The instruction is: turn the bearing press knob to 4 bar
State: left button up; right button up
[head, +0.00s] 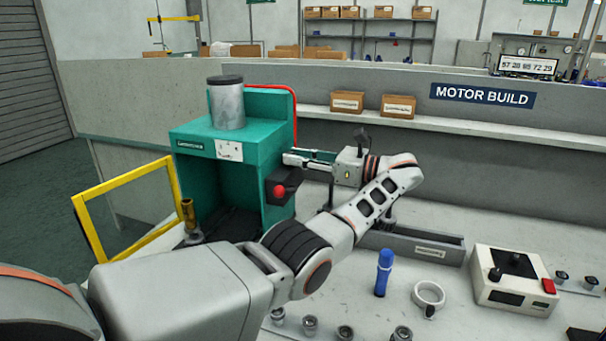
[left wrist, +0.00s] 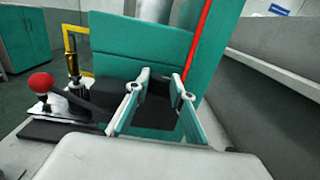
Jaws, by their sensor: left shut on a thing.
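The bearing press (head: 195,150) is a teal machine with a grey cylinder (head: 228,103) on top. A red ball handle (head: 279,191) sits on a dark lever at its right side; it also shows in the left wrist view (left wrist: 41,82). My left gripper (head: 286,158) reaches the press's right side from the right, above the red ball. In the left wrist view its two fingers (left wrist: 160,80) close around a small dark part, the knob, mostly hidden between the fingertips. No scale or pressure reading is legible. My right gripper is not in view.
A yellow frame (head: 84,222) stands open at the press's left. A low wall with a shelf stands behind.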

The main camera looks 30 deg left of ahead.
pick_arm(q)
jog(key=g+b, duration=0.1)
jog(key=b, duration=0.1)
jog(key=n+g+b, duration=0.1)
jog(key=b, duration=0.1)
jog(key=n+g+h+b, duration=0.1)
jog(key=b, duration=0.1)
jog(key=shift+w+f+b, duration=0.3)
jog(key=shift+f+b, duration=0.05)
jog(key=shift+f, duration=0.05)
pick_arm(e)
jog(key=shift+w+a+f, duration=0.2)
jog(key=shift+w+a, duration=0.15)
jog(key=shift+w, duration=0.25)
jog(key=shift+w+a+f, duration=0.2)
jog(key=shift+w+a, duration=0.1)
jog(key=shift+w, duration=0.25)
pick_arm(q)
jog(key=shift+a+r, duration=0.1)
jog(key=shift+r, duration=0.05)
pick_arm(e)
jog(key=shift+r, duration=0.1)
pick_arm(q)
jog(key=o, duration=0.8)
jog(key=shift+s, duration=0.1)
jog(key=shift+o, duration=0.2)
jog(key=shift+r, duration=0.1)
notch_tip(320, 180, up, 10)
